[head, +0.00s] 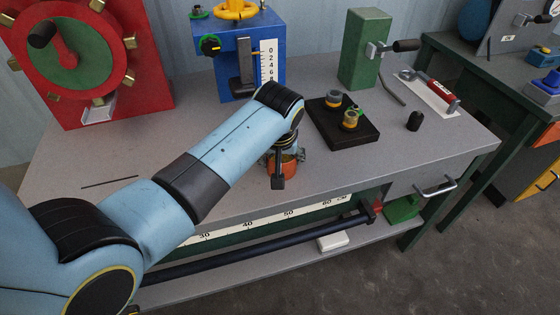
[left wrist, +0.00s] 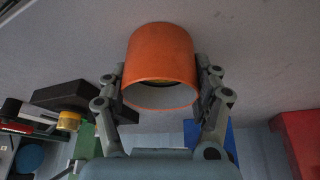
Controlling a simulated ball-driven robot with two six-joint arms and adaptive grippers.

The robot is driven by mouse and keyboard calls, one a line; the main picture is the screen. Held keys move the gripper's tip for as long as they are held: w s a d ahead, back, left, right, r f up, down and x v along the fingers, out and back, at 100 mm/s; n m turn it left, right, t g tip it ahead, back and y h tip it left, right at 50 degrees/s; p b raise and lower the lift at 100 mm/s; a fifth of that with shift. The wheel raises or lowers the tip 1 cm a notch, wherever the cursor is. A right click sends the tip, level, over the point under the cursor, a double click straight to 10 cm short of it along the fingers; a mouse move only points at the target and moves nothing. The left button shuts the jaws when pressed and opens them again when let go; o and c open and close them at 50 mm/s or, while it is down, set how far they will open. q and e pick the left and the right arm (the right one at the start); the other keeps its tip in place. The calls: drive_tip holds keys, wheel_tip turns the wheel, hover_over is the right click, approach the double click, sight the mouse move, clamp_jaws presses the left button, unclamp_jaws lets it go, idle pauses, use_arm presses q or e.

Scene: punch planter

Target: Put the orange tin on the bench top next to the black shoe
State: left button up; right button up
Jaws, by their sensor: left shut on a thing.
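The orange tin (head: 289,165) is at the front of the bench top, mostly hidden behind my left gripper (head: 284,168) in the head view. In the left wrist view the tin (left wrist: 161,55) sits between both fingers of my left gripper (left wrist: 163,95), which is shut on it. I cannot tell whether the tin touches the bench. A flat black block (head: 362,133), perhaps the black shoe, lies to the right of the tin, apart from it. Two small yellow-and-grey parts stand on it. My right gripper is not in view.
The bench top (head: 230,185) is bare left of the tin. A blue stand (head: 270,40), a green post (head: 365,50) and a small black knob (head: 414,121) stand further back. A red wheel panel (head: 135,80) is at left. The bench's front edge is close to the tin.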

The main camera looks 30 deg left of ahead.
use_arm(q)
drive_tip(key=shift+d+r, duration=0.15)
drive_tip(key=o, duration=0.9)
drive_tip(key=shift+f, duration=0.2)
drive_tip(key=o, duration=0.5)
drive_tip(key=shift+c, duration=0.2)
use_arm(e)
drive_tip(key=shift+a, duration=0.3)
